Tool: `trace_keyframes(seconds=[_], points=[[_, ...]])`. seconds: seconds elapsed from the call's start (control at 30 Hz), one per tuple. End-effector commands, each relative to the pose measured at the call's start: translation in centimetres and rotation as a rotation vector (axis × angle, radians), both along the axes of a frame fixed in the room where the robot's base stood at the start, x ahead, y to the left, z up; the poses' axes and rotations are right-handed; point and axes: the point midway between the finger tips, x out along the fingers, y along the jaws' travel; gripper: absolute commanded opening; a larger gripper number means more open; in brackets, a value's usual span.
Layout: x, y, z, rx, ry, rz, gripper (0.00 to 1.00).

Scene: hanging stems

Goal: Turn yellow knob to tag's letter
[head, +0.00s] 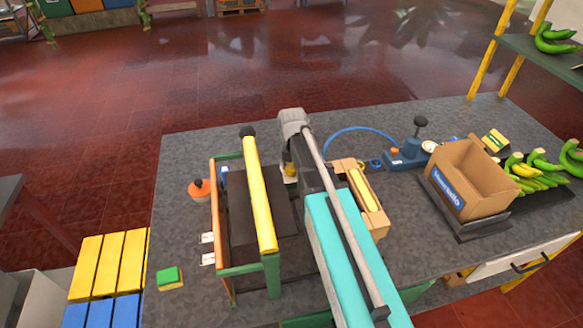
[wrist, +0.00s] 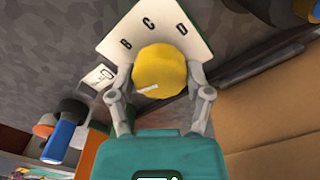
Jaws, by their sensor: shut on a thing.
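The yellow knob (wrist: 160,70) fills the space between the fingertips of my gripper (wrist: 161,84) in the wrist view, and the gripper is shut on it. A short pale mark shows on the knob's face, toward the lower left. Behind the knob is a white dial plate (wrist: 125,28) with the black letters B, C and D along its far side. A small white tag (wrist: 98,76) lies left of the plate; its dark marking is too small to read surely. In the head view my arm hides most of the knob and plate.
A green frame with a yellow bar (head: 260,195) stands close left of my arm. Farther right are a blue device (head: 405,158), a cardboard box (head: 470,178) and bananas (head: 535,178). The counter's back left is clear.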

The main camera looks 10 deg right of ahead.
Motion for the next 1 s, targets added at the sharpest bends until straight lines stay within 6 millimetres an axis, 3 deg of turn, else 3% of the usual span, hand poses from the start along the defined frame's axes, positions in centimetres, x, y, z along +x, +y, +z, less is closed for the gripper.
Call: trace_keyframes(seconds=[0.03, 0.13, 0.57, 1.0], points=[[-0.02, 0.0, -0.01, -0.001, 0.001, 0.0, 0.34], [-0.03, 0.01, -0.01, 0.0, 0.001, 0.0, 0.17], [-0.05, 0.07, -0.02, 0.001, 0.002, -0.064, 0.17], [-0.05, 0.07, -0.03, 0.002, 0.002, -0.375, 0.17]])
